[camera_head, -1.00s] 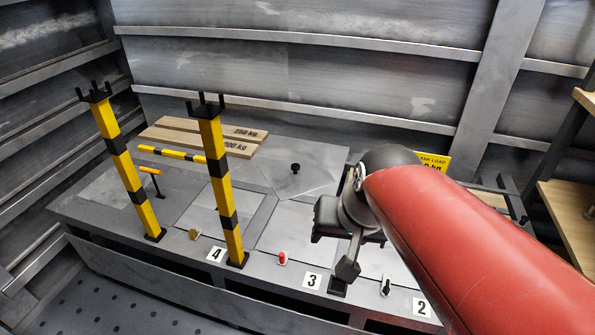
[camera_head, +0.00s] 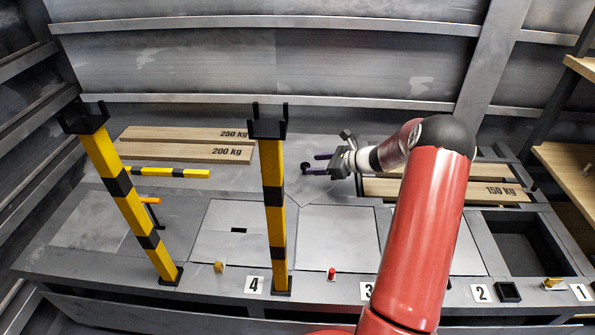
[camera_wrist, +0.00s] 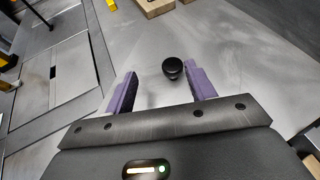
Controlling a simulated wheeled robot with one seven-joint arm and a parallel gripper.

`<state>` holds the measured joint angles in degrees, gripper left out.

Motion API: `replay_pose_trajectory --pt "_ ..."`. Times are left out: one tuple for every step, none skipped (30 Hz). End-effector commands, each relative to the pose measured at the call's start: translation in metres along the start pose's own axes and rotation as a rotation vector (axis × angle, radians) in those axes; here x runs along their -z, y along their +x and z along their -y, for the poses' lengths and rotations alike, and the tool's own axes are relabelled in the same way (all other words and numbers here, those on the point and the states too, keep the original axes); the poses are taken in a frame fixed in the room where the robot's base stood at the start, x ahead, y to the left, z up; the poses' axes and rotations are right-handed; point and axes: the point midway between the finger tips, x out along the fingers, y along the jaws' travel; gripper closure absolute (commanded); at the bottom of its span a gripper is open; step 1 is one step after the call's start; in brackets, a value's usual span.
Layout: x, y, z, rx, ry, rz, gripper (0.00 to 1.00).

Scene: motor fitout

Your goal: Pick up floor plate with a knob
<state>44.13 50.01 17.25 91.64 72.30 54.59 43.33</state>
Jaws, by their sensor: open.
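The floor plate (camera_wrist: 235,58) is a smooth grey metal sheet with a round black knob (camera_wrist: 173,68) standing up from it. In the head view the knob (camera_head: 306,168) shows as a dark spot at the tips of my gripper, behind the hatch panels. My gripper (camera_head: 318,163) is open, with two purple fingers reaching left toward the knob. In the wrist view the knob shows near the right finger, at about fingertip level, between the fingers of my gripper (camera_wrist: 160,73). I cannot tell whether a finger touches it. The plate's far edges are unclear.
Two yellow-and-black posts (camera_head: 274,215) (camera_head: 128,195) stand upright at the front left. Wooden planks marked 250 kg (camera_head: 190,133) and 200 kg (camera_head: 185,151) lie at the back left. A 150 kg plank (camera_head: 445,189) lies right. An open recess (camera_head: 510,245) is at the front right.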

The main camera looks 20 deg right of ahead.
Motion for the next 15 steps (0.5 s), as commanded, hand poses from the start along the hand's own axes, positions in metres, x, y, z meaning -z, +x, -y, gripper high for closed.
replay_pose_trajectory --pt "0.007 0.0 0.006 0.014 0.034 0.016 0.45" --pt "0.01 0.001 0.008 0.021 0.048 0.023 0.45" --pt "0.012 0.002 0.011 0.026 0.061 0.029 0.45" --pt "0.013 0.004 0.012 0.029 0.067 0.032 0.45" --pt "0.014 0.007 0.013 0.031 0.071 0.034 0.45" --pt "0.014 0.011 0.013 0.031 0.073 0.035 0.45" --pt "0.014 0.015 0.013 0.031 0.073 0.034 0.45" --pt "0.014 0.019 0.013 0.03 0.073 0.034 0.45" --pt "0.014 0.023 0.013 0.03 0.072 0.034 0.45" --pt "0.013 0.025 0.013 0.03 0.071 0.033 0.45" --pt "0.013 0.028 0.013 0.031 0.07 0.033 0.45" --pt "0.013 0.03 0.013 0.03 0.07 0.033 0.45" --pt "0.013 0.033 0.014 0.03 0.07 0.032 0.45" --pt "0.014 0.036 0.014 0.029 0.07 0.032 0.45" --pt "0.014 0.041 0.014 0.029 0.07 0.032 0.45"
